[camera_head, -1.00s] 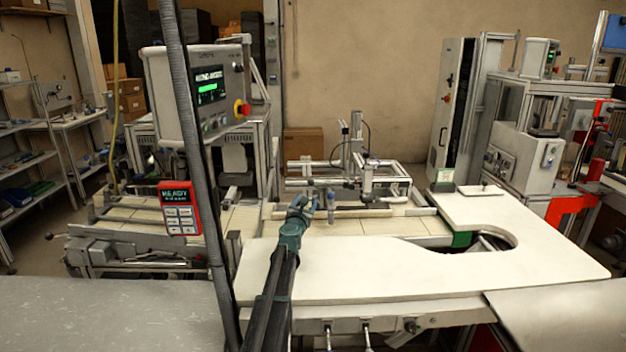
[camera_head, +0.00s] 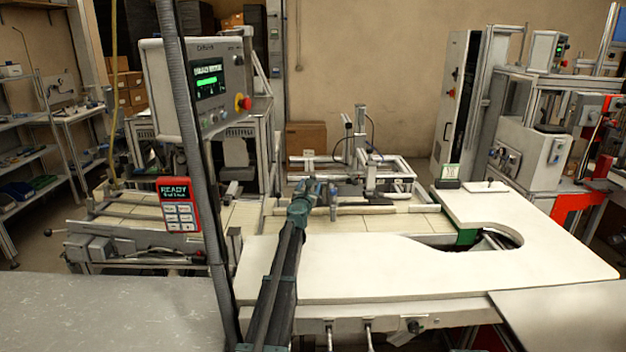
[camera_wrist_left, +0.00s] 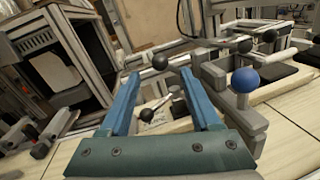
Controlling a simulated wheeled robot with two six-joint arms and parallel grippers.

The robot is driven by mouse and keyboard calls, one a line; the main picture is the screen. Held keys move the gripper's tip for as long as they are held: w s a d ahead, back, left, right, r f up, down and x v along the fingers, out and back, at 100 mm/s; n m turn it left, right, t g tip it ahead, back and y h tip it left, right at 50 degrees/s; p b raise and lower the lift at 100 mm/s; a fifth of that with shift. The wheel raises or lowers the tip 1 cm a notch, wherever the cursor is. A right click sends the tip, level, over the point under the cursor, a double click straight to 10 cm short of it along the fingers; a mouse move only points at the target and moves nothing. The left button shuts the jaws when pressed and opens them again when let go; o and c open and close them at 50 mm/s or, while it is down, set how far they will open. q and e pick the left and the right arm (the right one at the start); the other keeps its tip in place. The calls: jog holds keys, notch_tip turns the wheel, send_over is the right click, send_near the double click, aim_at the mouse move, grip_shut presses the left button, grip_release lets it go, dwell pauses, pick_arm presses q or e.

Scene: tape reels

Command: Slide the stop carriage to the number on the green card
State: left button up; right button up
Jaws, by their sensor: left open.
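My left gripper (camera_head: 318,188) reaches over the cream work surface near the rail fixture. In the left wrist view its two blue fingers (camera_wrist_left: 161,76) are spread apart with nothing held between them. A blue ball knob (camera_wrist_left: 243,80) stands on a grey block to the right of the fingers, apart from them; this may be the stop carriage, but I cannot tell for sure. My right gripper is not in view.
Black-knobbed levers (camera_wrist_left: 147,114) show beyond and between the fingers. A metal frame (camera_head: 370,165) stands behind the gripper. A red READY panel (camera_head: 178,204) is at left. The white table (camera_head: 400,270) is mostly clear, with a cutout at right.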

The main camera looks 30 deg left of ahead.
aim_at(312, 178)
pick_arm(q)
jog(key=x, duration=0.7)
jog(key=shift+s, duration=0.1)
jog(key=c, duration=1)
grip_shut()
jog(key=shift+a, duration=0.1)
